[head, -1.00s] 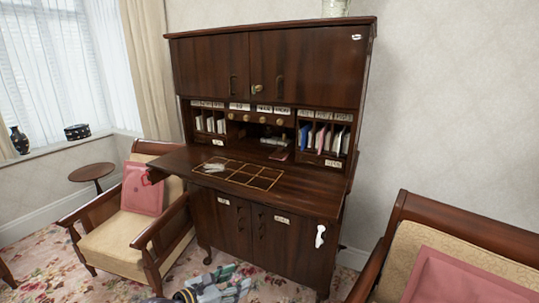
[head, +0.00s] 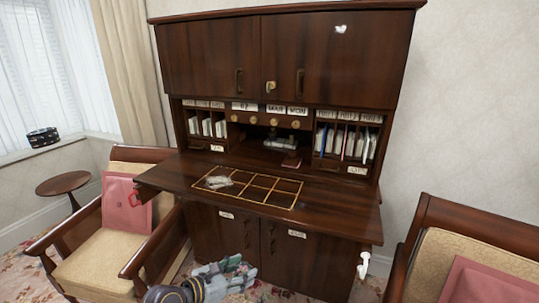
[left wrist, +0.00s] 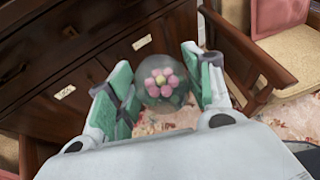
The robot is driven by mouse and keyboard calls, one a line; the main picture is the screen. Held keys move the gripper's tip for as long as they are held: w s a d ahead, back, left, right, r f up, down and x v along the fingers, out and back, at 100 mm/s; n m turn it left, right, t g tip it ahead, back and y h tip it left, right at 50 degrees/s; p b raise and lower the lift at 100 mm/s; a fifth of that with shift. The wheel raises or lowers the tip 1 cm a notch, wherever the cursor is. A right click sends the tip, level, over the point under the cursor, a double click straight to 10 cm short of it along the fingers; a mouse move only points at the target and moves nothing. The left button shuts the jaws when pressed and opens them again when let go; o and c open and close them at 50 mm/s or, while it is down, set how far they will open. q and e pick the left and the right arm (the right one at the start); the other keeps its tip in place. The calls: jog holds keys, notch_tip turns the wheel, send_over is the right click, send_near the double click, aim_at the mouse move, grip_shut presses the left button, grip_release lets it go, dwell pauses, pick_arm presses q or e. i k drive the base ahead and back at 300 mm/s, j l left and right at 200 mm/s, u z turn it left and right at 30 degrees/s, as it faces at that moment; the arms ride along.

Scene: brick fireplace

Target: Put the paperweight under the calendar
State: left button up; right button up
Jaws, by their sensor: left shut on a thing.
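The paperweight (left wrist: 163,86), a clear glass ball with pink flowers inside, sits between the green-padded fingers of my left gripper (left wrist: 160,82). In the head view my left gripper (head: 240,275) is low, in front of the desk's lower doors and below the writing surface; the ball is not distinct there. White cards, apparently the calendar (head: 272,108), form a row below the upper doors, with a number at left and short words beside it. Below them is an open niche (head: 262,138) holding a dark device and a reddish-brown item. My right gripper is not visible.
The desk's writing surface (head: 318,222) projects forward, with a gold-lined grid and a pale item in its left part. Books and papers fill pigeonholes on both sides. Armchairs stand at left (head: 100,255) and right (head: 425,245). The writing surface is otherwise mostly clear.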

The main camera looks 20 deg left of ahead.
aim_at(244, 160)
jog(key=i+j, duration=0.1)
jog(key=j, duration=0.5)
jog(key=i+j+z, duration=0.1)
jog(key=j, duration=0.55)
